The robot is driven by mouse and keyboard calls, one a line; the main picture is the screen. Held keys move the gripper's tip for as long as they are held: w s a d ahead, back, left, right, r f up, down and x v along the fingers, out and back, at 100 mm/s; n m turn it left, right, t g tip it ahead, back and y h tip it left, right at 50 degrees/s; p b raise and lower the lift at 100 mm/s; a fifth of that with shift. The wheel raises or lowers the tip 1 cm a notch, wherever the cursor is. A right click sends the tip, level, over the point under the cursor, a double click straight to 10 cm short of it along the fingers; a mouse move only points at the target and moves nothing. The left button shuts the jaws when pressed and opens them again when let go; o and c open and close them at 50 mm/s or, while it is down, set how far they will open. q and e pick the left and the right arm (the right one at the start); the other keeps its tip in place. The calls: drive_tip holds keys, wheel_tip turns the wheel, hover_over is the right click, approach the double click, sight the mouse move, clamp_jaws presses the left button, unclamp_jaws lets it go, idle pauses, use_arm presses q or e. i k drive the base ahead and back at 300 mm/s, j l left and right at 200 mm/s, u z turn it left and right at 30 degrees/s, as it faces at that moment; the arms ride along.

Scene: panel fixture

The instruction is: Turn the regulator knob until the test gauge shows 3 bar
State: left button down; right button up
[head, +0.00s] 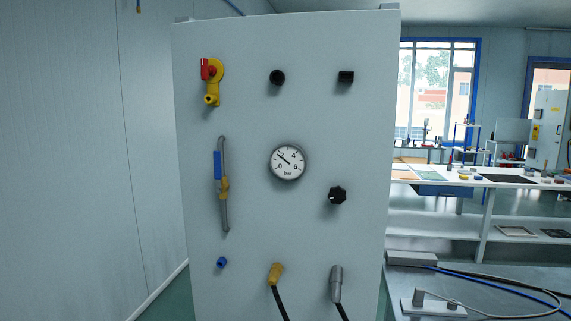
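The test gauge (287,162) is a round white dial marked "bar", in the middle of the panel. Its dark needle points up and to the left, near the 2; the exact value is too small to read. A black lobed knob (337,195), which looks like the regulator knob, sits below and to the right of the gauge. Nothing touches it. Neither of my grippers shows in the head view.
The pale panel (240,260) also carries a red-and-yellow valve (211,80), two black controls (277,77) (346,77), a blue-handled lever (218,165), a blue fitting (222,262) and two cabled plugs (275,274) (336,284). A grey bench (470,285) with cables stands right.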

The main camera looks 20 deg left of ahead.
sight(337, 195)
drive_tip(key=i+j, duration=0.15)
drive_tip(key=j, duration=0.3)
drive_tip(key=i+j+z, duration=0.1)
drive_tip(key=j, duration=0.35)
drive_tip(key=i+j, duration=0.1)
drive_tip(key=j, duration=0.35)
drive_tip(key=i+j+z, duration=0.1)
drive_tip(key=j, duration=0.35)
